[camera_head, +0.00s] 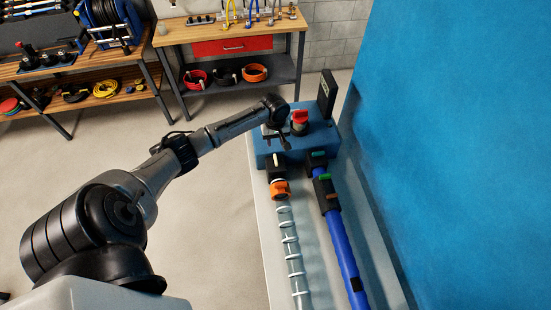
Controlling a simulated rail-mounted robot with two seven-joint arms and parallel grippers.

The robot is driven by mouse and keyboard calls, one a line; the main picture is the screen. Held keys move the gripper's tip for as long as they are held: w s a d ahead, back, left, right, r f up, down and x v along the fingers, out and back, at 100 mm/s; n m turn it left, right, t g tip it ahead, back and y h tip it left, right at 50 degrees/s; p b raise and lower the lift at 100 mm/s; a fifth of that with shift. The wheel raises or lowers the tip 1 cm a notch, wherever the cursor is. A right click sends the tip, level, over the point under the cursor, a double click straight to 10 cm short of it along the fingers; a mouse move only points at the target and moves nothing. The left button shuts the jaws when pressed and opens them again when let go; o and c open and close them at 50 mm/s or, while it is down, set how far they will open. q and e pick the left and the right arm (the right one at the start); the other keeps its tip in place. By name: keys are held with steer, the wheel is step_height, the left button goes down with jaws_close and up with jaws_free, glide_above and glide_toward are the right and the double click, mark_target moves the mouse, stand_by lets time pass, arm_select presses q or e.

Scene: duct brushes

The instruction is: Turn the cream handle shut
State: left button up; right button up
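The small cream handle (279,160) sits on top of a black valve body (276,173) at the front left of a blue box. It points roughly along the line of the pipe, toward the box. My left gripper (275,141) is over the blue box, just behind the cream handle in the picture. I see no clear contact with the handle. The fingers are dark and small, so I cannot tell whether they are open or shut. My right gripper is not in view.
The blue box (265,153) carries a red knob (299,117) and a dark upright panel (326,94). An orange collar (280,188) joins a clear ringed hose (291,250). A blue wall (460,130) closes the right side.

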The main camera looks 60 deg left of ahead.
mark_target(276, 159)
arm_select(q)
step_height(276, 159, down, 12)
steer(key=shift+d+r+b, duration=0.1)
steer(key=shift+d+b, duration=0.05)
steer(key=shift+b, duration=0.15)
stand_by(0.3)
jaws_close()
